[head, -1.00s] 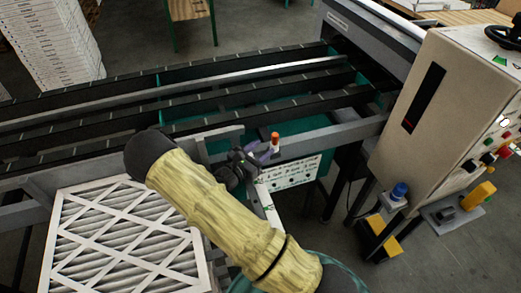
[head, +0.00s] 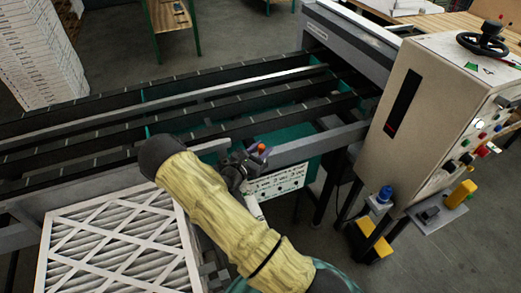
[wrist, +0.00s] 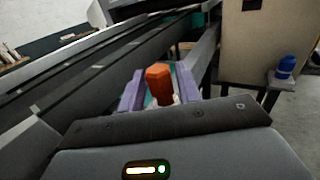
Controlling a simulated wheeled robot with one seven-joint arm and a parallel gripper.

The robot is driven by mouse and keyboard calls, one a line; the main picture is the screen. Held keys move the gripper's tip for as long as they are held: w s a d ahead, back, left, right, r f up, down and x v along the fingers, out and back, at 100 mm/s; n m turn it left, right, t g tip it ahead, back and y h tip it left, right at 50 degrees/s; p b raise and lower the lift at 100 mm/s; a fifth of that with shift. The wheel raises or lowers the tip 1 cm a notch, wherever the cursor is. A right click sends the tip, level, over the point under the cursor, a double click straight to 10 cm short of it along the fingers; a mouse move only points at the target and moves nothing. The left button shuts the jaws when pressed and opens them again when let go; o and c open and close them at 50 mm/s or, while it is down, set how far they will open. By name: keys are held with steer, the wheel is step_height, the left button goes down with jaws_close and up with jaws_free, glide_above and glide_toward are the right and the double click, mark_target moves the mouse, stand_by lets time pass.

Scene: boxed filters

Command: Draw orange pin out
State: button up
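The orange pin (head: 261,149) stands at the near rail of the conveyor, above a white perforated panel (head: 277,182). Only its top shows in the head view. In the wrist view the orange pin (wrist: 159,84) is upright between the two purple fingers. My gripper (head: 256,151) is at the pin; in the wrist view my gripper (wrist: 160,92) has one finger on each side of it, with narrow gaps that look clear. The fingers appear open around the pin. The pin's lower part is hidden.
The conveyor (head: 190,108) with dark rails lies behind the pin. A stack of framed filters (head: 118,250) is at the lower left, beside my arm.

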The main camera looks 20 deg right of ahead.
mark_target(261, 146)
steer(key=shift+s, duration=0.1)
jaws_close()
steer(key=shift+r, duration=0.1)
steer(key=shift+r, duration=0.1)
steer(key=shift+r+p, duration=0.35)
steer(key=shift+p, duration=0.05)
steer(key=shift+r+p, duration=0.35)
steer(key=shift+r, duration=0.1)
steer(key=shift+r+p, duration=0.3)
steer(key=shift+r, duration=0.1)
steer(key=shift+r, duration=0.35)
steer(key=shift+r+p, duration=1.35)
steer(key=shift+r, duration=0.2)
